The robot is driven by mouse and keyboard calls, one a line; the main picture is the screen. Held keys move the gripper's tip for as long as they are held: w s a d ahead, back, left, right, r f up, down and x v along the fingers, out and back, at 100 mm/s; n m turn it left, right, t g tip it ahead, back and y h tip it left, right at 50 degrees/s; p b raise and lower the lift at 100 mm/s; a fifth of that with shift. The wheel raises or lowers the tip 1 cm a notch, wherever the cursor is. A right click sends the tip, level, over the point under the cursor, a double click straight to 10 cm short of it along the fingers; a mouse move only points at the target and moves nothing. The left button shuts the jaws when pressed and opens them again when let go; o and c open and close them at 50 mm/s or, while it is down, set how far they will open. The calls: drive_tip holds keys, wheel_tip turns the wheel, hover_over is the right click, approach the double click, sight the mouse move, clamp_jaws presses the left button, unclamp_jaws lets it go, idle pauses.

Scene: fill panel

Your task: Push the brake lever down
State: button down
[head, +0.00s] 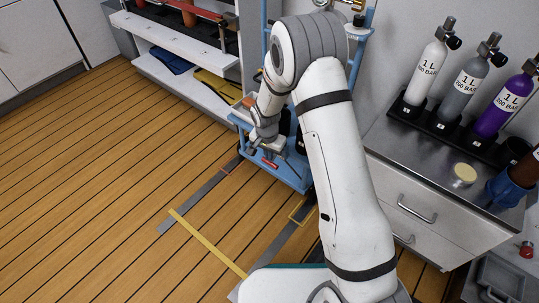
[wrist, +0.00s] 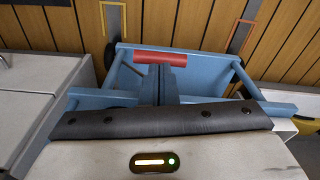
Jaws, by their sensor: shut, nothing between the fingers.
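The brake lever shows as a red bar (wrist: 166,57) at the lower end of the blue cart (wrist: 122,76) in the wrist view. In the head view the red bar (head: 270,163) is small, low on the cart (head: 290,176), just below my gripper (head: 262,148). My gripper's dark fingers (wrist: 163,72) are shut with nothing between them. In the wrist view their tips overlap the lower edge of the red bar near its middle. I cannot tell whether they touch it or hover above it. My arm hides much of the cart in the head view.
A steel counter (head: 425,155) with several gas cylinders stands at right. A white shelf unit (head: 190,90) is behind at left. Wooden floor (head: 90,170) is clear at left. Yellow floor tape (head: 208,243) and grey strips lie before the cart.

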drive_tip(key=s, duration=0.1)
drive_tip(key=s+a+r, duration=0.1)
drive_tip(key=shift+s+a+r, duration=0.15)
drive_tip(key=shift+s, duration=0.25)
drive_tip(key=shift+r, duration=0.15)
wheel_tip(320, 180, up, 8)
drive_tip(key=p, duration=0.3)
drive_tip(key=shift+s+a+f, duration=0.2)
drive_tip(key=shift+s+f, duration=0.05)
drive_tip(key=shift+s, duration=0.05)
